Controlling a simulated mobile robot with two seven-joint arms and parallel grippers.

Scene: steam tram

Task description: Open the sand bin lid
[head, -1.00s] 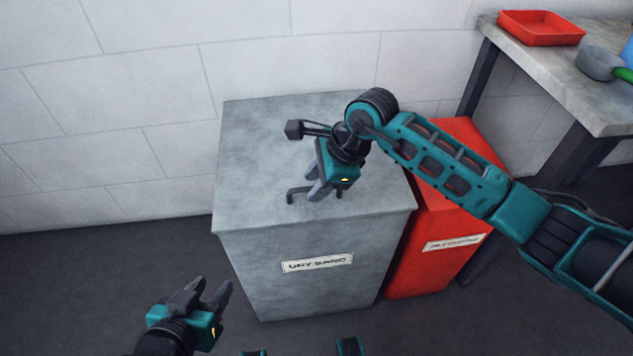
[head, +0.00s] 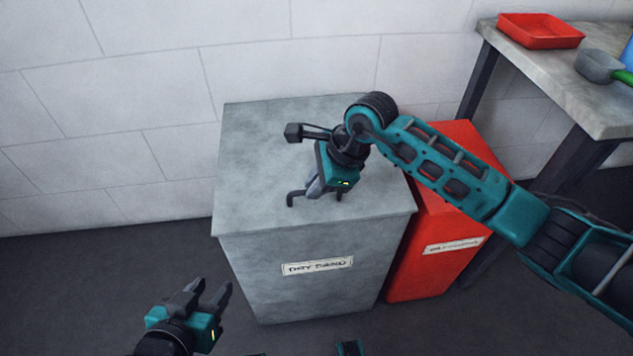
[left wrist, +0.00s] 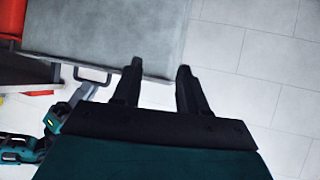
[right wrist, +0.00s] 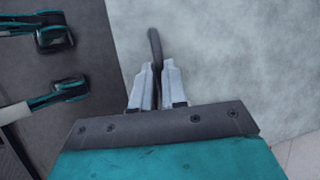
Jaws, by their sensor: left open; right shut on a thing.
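The grey sand bin (head: 290,285) stands by the wall with a label on its front. Its flat lid (head: 255,150) lies closed on top. A dark bar handle (head: 291,200) sits near the lid's front edge, and it also shows in the right wrist view (right wrist: 154,45). My right gripper (head: 314,192) is shut on the handle; its fingers hide the handle's middle. My left gripper (head: 208,290) is open and empty, in front of the bin at the lower left. The left wrist view shows its two spread fingers (left wrist: 158,85).
A red bin (head: 435,265) with a label stands close against the right of the grey bin. A table (head: 560,80) at the right holds a red tray (head: 540,30) and a grey scoop (head: 598,66) with a green handle. The floor at left is clear.

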